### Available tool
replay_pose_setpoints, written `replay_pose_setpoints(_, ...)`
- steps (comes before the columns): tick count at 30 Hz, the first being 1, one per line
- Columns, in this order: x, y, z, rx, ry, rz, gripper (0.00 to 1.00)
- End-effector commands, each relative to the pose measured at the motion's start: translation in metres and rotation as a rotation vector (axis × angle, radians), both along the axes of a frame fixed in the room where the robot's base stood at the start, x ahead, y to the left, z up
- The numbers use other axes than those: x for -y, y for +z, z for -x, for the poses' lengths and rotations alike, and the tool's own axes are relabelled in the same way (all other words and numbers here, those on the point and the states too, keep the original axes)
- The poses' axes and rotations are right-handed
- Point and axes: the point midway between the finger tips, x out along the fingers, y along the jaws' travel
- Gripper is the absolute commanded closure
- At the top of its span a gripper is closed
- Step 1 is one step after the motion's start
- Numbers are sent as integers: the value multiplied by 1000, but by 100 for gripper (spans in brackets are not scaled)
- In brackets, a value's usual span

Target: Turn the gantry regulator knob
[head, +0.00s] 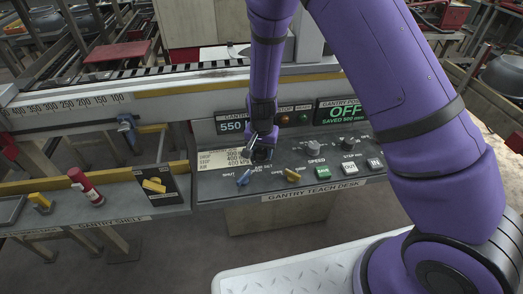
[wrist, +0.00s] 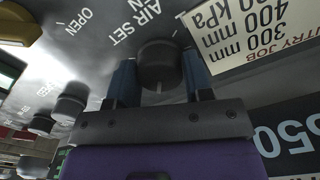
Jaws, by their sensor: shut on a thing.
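The regulator knob (wrist: 160,65), dark and round, stands on the grey panel beside the words AIR SET in the wrist view. My gripper (wrist: 161,80) is shut on it, with one blue-grey finger on each side. In the head view my gripper (head: 262,150) is over the rear left part of the gantry teach desk (head: 225,187) and mostly hides the knob. A display (head: 231,126) behind it reads 550; it shows partly, upside down, in the wrist view (wrist: 290,138). A job card (head: 217,160) lists 300 mm, 400 mm and a kPa value, small in this view.
Two dark knobs, SPEED (head: 314,148) and STEP (head: 348,144), and several buttons are to the right. A green OFF display (head: 342,111) stands behind. The gantry shelf (head: 130,212) is left.

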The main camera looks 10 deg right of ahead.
Motion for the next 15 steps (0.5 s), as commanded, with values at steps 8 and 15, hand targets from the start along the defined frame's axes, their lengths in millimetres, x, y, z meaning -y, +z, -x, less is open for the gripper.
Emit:
replay_pose_setpoints(8,1,0,-1,1,260,0,77)
replay_pose_setpoints(15,1,0,-1,1,488,0,77)
